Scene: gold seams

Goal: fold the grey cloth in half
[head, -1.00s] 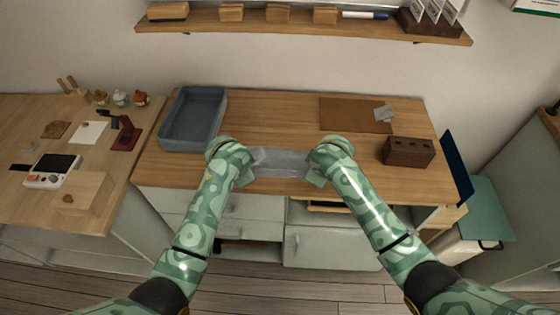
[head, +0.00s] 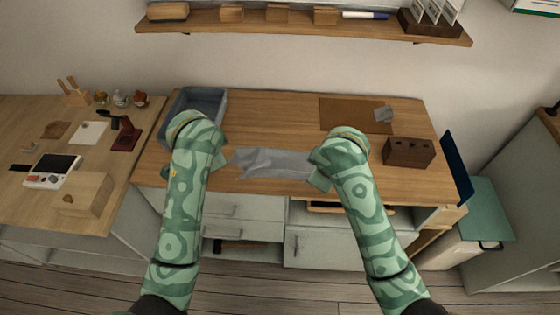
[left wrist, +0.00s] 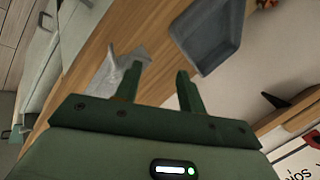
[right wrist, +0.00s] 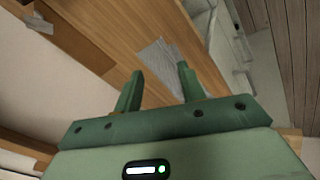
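The grey cloth (head: 268,163) lies on the wooden counter near its front edge, between my two grippers, with some wrinkles at its left end. It also shows in the left wrist view (left wrist: 108,72) and in the right wrist view (right wrist: 158,58). My left gripper (left wrist: 157,82) is open and above the counter to the left of the cloth, with nothing between its fingers. My right gripper (right wrist: 158,82) is open at the right end of the cloth. The arm hides that end in the head view, and I cannot tell if the fingers touch the cloth.
A blue-grey bin (head: 213,103) stands behind my left gripper. A brown block with holes (head: 408,152) stands to the right. A brown mat (head: 345,113) with a small grey piece (head: 383,114) lies at the back right. The counter behind the cloth is clear.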

